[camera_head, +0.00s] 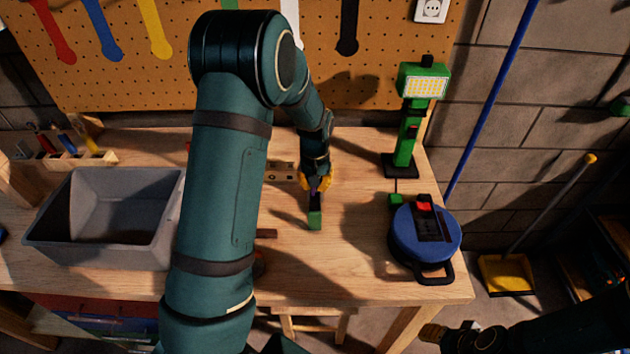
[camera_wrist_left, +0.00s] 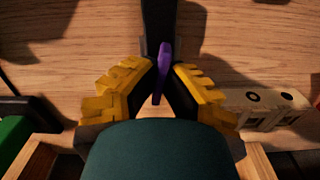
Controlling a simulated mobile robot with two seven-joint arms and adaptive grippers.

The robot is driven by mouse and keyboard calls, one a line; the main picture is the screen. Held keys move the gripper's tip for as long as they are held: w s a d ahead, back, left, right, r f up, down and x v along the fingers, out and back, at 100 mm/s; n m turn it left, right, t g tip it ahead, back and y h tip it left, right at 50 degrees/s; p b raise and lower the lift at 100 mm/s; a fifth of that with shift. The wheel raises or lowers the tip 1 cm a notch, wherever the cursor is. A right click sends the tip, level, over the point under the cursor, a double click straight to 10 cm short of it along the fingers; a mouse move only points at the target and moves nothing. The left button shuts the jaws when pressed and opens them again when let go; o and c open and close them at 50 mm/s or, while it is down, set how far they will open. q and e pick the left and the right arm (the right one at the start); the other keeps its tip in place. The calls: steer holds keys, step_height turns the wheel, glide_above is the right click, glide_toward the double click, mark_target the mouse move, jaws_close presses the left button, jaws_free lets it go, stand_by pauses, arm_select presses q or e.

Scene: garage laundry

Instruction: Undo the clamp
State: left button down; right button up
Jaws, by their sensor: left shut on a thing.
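The clamp appears as a dark bar with a green end (camera_head: 315,217), lying on the wooden workbench (camera_head: 350,255) and pointing toward the bench's front. My left gripper (camera_head: 318,181) is over its rear part, with yellow fingertips low down. In the left wrist view, the gripper (camera_wrist_left: 161,88) is shut on a slim purple piece (camera_wrist_left: 164,62). The clamp's dark bar (camera_wrist_left: 159,22) runs out beyond it. The fingers and wrist hide the clamp's rear part and whatever it grips. My right gripper (camera_head: 434,333) is partly seen at the lower right, away from the bench; its opening is unclear.
A grey bin (camera_head: 52,238) stands on the left of the bench. A blue cable reel (camera_head: 440,246) and a green work light (camera_head: 405,145) stand on the right. A wooden piece with holes (camera_wrist_left: 290,99) lies beside the left gripper. The bench's front middle has bare room.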

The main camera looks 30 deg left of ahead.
arm_select(q)
steer(key=shift+s+d+f+n+p, duration=0.1)
steer(key=shift+s+f+n+p, duration=0.2)
steer(key=shift+n, duration=0.7)
steer(key=c, duration=1.2)
jaws_free()
steer(key=shift+o, duration=0.6)
steer(key=shift+w, duration=0.25)
steer(key=shift+r, duration=0.15)
step_height(320, 180, up, 12)
steer(key=shift+f, duration=0.2)
